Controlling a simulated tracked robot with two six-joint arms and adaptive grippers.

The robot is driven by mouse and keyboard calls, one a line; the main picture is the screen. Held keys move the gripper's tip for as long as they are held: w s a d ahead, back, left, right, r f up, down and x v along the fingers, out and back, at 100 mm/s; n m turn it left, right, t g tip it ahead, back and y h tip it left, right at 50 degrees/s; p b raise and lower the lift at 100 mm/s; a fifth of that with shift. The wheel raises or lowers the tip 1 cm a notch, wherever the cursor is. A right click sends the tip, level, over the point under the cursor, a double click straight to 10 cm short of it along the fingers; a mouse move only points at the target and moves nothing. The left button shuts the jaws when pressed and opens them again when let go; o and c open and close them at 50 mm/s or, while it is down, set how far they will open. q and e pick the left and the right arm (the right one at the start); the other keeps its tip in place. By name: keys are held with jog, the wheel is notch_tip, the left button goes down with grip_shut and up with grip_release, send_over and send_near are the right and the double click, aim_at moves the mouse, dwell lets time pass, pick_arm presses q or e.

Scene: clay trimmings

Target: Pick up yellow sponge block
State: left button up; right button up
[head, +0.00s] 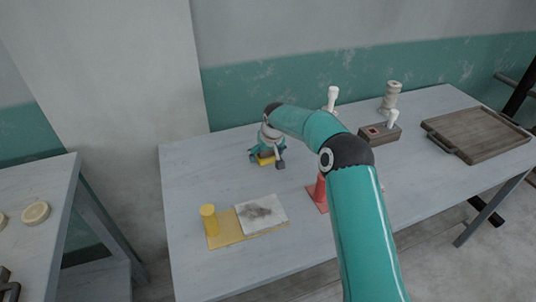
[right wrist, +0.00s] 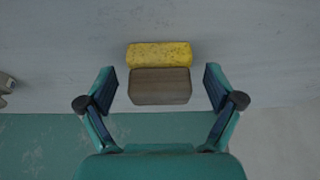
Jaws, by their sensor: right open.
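The yellow sponge block (head: 265,161) lies on the grey table near its back edge, partly hidden by my right gripper in the head view. The right wrist view shows the yellow sponge block (right wrist: 159,55) whole, with a grey-brown block (right wrist: 160,86) right against its long side. My right gripper (head: 267,160) is over the two blocks, fingers apart. In the right wrist view my right gripper (right wrist: 160,84) has one finger on each side of the grey-brown block, with gaps; the yellow one lies just beyond the fingertips. My left gripper is not in view.
A yellow cylinder (head: 209,220) and a smudged white sheet (head: 262,213) lie on a tan mat (head: 226,237) at front left. A red stand (head: 316,196) is partly behind my arm. A brown holder (head: 379,134) and wooden tray (head: 476,134) are at right.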

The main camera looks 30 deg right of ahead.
jog(key=shift+w+f, duration=0.1)
jog(key=shift+f, duration=0.15)
jog(key=c, duration=1.3)
jog(key=shift+o, duration=0.2)
jog(key=shift+r, duration=0.15)
notch_tip(320, 180, up, 20)
jog(key=p, duration=0.3)
jog(key=shift+p, duration=0.35)
